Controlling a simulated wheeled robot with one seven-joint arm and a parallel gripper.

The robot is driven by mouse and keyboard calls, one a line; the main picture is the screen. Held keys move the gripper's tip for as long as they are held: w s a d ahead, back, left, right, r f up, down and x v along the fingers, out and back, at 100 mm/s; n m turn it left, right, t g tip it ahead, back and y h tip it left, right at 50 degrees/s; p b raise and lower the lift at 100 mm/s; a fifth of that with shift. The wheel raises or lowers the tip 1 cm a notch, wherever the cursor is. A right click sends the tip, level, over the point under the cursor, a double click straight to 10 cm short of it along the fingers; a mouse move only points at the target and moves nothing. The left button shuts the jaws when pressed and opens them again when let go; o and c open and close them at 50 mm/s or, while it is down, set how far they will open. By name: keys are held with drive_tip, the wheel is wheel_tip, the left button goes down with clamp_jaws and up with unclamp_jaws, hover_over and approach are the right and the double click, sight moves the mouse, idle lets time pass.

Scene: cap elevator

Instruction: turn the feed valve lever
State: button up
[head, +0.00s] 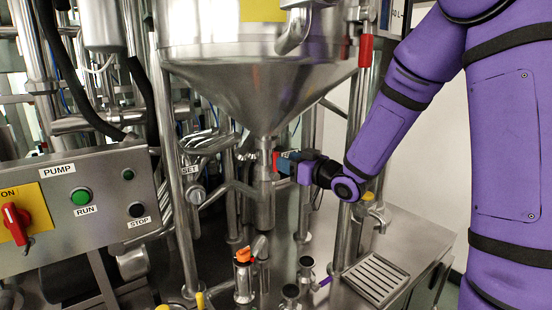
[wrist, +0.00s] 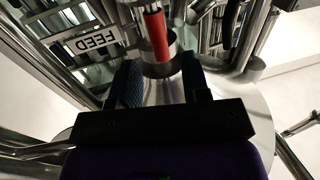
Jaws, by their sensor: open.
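The feed valve lever is a red handle (head: 276,161) at the neck under the steel hopper cone. In the wrist view the red lever (wrist: 157,36) shows just beyond my fingertips, lined up with the gap between them. A white FEED label (wrist: 93,37), upside down, is left of it. My gripper (head: 282,162) reaches in from the right at the lever's height. In the wrist view its two dark fingers (wrist: 160,72) stand apart with nothing clearly held. Whether a finger touches the lever cannot be told.
The steel hopper (head: 260,75) is close above my gripper. A control panel (head: 75,205) with a red switch stands at left. An orange-handled valve (head: 245,256) and short pipe stubs rise from the steel deck below. A drain grate (head: 376,278) is at lower right.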

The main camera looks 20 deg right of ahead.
sight(276, 173)
drive_tip(key=shift+x, duration=2.55)
clamp_jaws()
